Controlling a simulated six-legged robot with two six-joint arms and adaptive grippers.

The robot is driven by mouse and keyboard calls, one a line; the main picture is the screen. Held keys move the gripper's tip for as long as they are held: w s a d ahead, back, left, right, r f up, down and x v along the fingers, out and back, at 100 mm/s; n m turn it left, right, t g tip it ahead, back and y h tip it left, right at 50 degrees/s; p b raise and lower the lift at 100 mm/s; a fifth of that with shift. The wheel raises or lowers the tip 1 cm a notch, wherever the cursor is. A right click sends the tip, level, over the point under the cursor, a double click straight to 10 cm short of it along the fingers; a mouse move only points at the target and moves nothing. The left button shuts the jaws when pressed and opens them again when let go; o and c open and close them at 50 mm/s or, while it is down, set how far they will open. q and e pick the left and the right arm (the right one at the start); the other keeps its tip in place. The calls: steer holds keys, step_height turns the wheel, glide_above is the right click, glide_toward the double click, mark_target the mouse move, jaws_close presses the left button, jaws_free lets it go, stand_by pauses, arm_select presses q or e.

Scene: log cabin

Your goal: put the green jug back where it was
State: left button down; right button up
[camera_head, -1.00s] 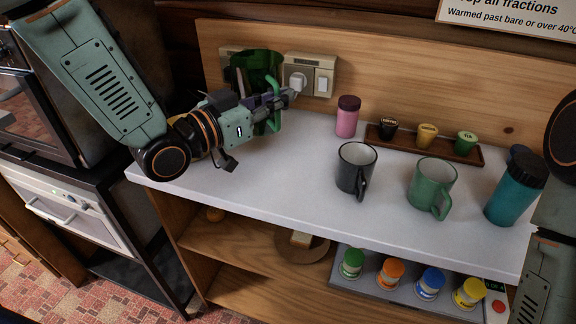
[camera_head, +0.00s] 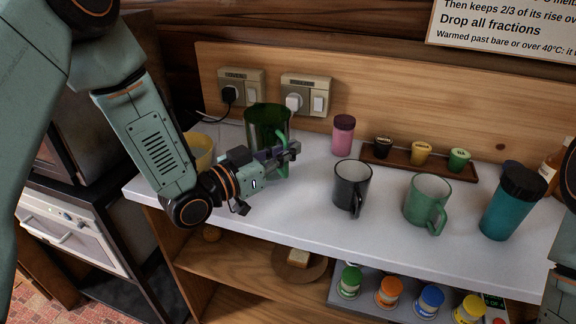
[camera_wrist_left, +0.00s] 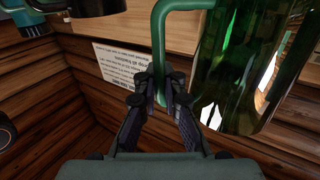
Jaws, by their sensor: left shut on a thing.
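The green jug (camera_head: 267,122) is dark, see-through green with a lighter green handle (camera_head: 283,150). It is upright at the back left of the white counter, in front of the wall sockets. My left gripper (camera_head: 290,150) is shut on the handle; its wrist partly covers the jug's lower part. I cannot tell whether the base touches the counter. In the left wrist view the jug (camera_wrist_left: 255,65) fills the right side, with the handle (camera_wrist_left: 158,50) running down between the fingers (camera_wrist_left: 160,90). My right gripper is out of view.
A yellow pot (camera_head: 200,150) stands left of the jug. To the right are a pink jar (camera_head: 343,135), a black mug (camera_head: 351,185), a green mug (camera_head: 425,200) and a teal bottle (camera_head: 510,205). A wooden tray (camera_head: 400,166) with small cups lies behind them.

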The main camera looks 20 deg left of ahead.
mark_target(285, 166)
arm_select(q)
step_height(285, 166, down, 3)
steer(key=shift+w+a+f, duration=0.15)
steer(key=shift+w+f, duration=0.05)
steer(key=shift+s+d+r, duration=0.1)
steer(key=shift+s+d, duration=0.1)
steer(key=shift+s, duration=0.05)
steer(key=shift+s+d+b, duration=0.1)
steer(key=shift+b, duration=0.3)
steer(key=c, duration=1.7)
jaws_free()
steer(key=shift+f, duration=0.3)
steer(key=shift+o, duration=1.2)
steer(key=shift+w, duration=0.2)
steer(key=shift+s+r, duration=0.15)
steer(key=shift+s, duration=0.05)
steer(key=shift+r, duration=0.1)
